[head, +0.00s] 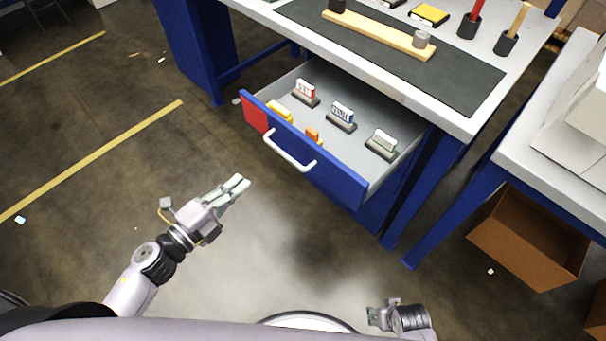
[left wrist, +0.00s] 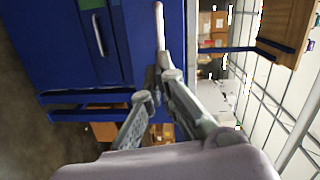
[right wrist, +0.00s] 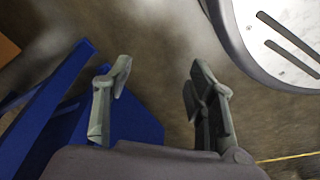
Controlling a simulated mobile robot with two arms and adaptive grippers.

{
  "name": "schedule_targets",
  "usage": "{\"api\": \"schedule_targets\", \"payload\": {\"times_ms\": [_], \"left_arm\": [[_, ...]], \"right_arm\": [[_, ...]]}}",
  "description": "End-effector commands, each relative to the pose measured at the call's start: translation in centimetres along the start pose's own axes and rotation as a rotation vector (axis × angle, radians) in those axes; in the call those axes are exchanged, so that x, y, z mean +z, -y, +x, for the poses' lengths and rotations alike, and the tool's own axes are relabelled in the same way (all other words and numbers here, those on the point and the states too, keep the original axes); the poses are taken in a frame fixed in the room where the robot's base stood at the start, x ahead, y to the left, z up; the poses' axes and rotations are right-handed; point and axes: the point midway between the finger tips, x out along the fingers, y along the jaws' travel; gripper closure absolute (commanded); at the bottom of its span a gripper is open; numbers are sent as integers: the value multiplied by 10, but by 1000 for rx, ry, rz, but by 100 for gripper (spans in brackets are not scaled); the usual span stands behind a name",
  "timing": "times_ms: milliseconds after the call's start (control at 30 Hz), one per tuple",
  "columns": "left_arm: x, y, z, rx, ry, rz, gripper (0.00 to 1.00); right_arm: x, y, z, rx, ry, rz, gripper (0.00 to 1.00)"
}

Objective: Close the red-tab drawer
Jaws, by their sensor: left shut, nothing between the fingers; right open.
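The red-tab drawer (head: 340,180) stands pulled out under the workbench in the head view. Its blue front carries a red tab (head: 255,113) at the left end and a pale bar handle (head: 290,152). Several small labelled blocks lie inside. My left gripper (head: 241,183) is shut and empty, in front of and left of the handle, apart from it. In the left wrist view its fingers (left wrist: 156,86) point toward blue cabinet fronts; the red tab does not show there. My right gripper (head: 373,315) is low near my base; its fingers (right wrist: 157,78) are spread and empty.
The workbench (head: 455,122) above holds a dark mat (head: 395,75), a wooden bar (head: 375,36) and cups with tools. A second table (head: 545,165) stands right, with a cardboard box (head: 525,240) beneath it.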

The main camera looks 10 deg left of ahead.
Motion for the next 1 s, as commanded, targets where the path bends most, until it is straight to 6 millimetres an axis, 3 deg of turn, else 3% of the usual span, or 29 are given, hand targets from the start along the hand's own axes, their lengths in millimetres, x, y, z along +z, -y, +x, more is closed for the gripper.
{"api": "schedule_targets", "payload": {"times_ms": [33, 133, 367, 1000], "left_arm": [[-8, -1, 1, -19, -36, 49, 100], [-22, 11, 1, -43, -83, 114, 100], [-30, 21, 10, -56, -105, 149, 100], [-42, 27, 120, -56, -104, 144, 100]], "right_arm": [[-1, 0, 10, 0, -6, 1, 48], [-5, 0, 9, 1, -9, 1, 48], [-4, 0, 8, 1, -5, 1, 48], [35, 2, 45, -3, 24, -5, 48]]}}
